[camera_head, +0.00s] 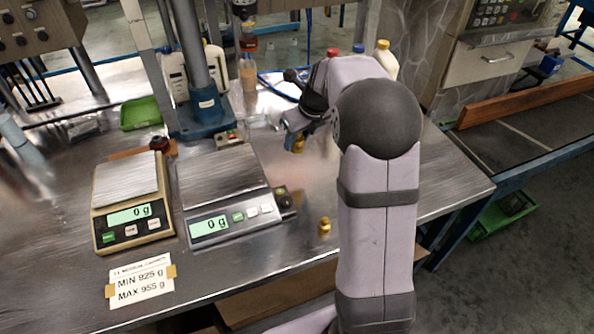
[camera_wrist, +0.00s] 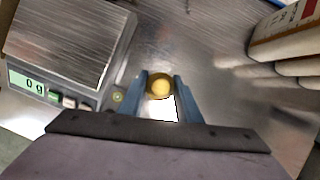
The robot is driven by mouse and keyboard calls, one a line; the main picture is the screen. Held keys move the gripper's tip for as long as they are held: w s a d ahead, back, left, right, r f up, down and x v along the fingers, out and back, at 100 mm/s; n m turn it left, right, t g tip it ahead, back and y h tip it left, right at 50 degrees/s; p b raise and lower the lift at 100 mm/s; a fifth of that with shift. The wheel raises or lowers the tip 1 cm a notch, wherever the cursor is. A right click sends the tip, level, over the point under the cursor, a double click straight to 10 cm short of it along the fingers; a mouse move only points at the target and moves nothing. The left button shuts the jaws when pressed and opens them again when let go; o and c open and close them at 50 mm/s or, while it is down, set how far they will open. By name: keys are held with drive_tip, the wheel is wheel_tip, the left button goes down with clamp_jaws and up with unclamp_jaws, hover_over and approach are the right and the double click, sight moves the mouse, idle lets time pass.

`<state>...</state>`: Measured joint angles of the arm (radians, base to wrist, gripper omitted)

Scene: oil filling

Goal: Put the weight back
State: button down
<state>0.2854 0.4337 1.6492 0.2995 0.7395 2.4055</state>
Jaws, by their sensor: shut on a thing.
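A small brass weight (camera_wrist: 159,85) sits between the two blue fingers of my gripper (camera_wrist: 161,92) in the wrist view. In the head view my gripper (camera_head: 293,136) holds this weight (camera_head: 298,144) above the metal table, right of the silver scale (camera_head: 238,217). The silver scale's pan is empty and its display reads 0 g. A second brass weight (camera_head: 324,227) stands on the table near the front edge. A small dark item with a brass-coloured top (camera_head: 284,197) is beside the silver scale's right edge; I cannot tell exactly what it is.
A beige scale (camera_head: 131,231) reading 0 g stands at the left, its pan empty. A label (camera_head: 141,281) reads MIN 925 g, MAX 955 g. A blue press stand (camera_head: 207,113), bottles (camera_head: 385,60) and a green tray (camera_head: 141,113) are behind. The table's right part is clear.

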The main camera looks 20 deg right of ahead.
drive_tip(key=shift+f, duration=4.8)
drive_tip(key=shift+f, duration=0.2)
drive_tip(key=c, duration=1.3)
unclamp_jaws()
drive_tip(key=shift+s+r, duration=0.15)
drive_tip(key=shift+r, duration=0.35)
drive_tip(key=v, duration=1.1)
drive_tip(key=shift+s+r, duration=0.1)
drive_tip(key=shift+r, duration=0.05)
